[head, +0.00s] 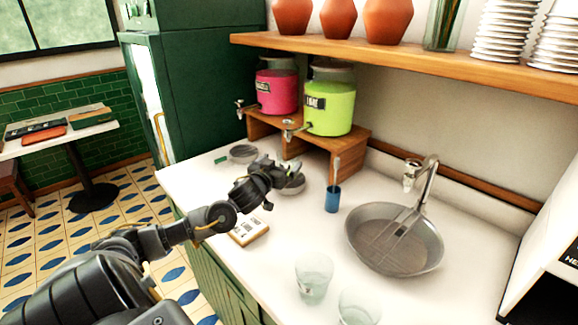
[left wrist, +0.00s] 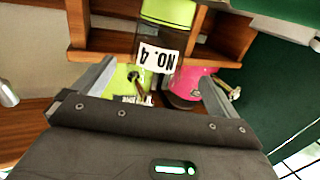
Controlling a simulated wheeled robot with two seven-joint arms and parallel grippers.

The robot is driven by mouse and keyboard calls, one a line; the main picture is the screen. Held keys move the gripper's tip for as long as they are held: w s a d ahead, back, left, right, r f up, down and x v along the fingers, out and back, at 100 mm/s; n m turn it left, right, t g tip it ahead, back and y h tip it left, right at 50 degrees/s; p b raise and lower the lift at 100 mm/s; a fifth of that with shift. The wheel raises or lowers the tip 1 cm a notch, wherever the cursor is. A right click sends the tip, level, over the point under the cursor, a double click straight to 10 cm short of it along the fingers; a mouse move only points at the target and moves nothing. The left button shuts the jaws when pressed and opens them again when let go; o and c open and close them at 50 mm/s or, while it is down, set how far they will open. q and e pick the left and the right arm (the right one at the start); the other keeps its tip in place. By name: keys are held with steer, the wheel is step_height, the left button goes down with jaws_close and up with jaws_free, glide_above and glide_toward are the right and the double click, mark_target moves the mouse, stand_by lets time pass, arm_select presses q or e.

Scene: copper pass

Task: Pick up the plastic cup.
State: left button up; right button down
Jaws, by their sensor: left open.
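Two clear, pale-green cups stand at the front of the white counter in the head view, one upright (head: 313,280) and one cut by the bottom edge (head: 358,308). I cannot tell which is plastic. A blue cup (head: 332,202) with a thin stick in it stands farther back. My right gripper is not in view.
Pink (head: 277,92) and lime (head: 330,108) dispensers stand on a wooden stand (head: 345,150) just behind my left gripper. A sink (head: 375,262) with a tap (head: 428,185) lies to the right. Clear counter lies between card and sink.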

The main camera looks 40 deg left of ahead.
mark_target(293, 151)
arm_select(q)
steer(key=shift+w+r, duration=0.2)
steer(key=shift+w, duration=0.2)
steer(key=p+x, duration=0.1)
steer(key=x, duration=0.2)
steer(key=shift+w+p, duration=0.35)
steer(key=shift+w, duration=0.05)
steer(key=shift+w+a+f, duration=0.1)
steer(key=shift+w+f, duration=0.05)
steer(key=shift+w, duration=0.25)
steer(key=c, duration=1.1)
steer(key=shift+o, duration=0.2)
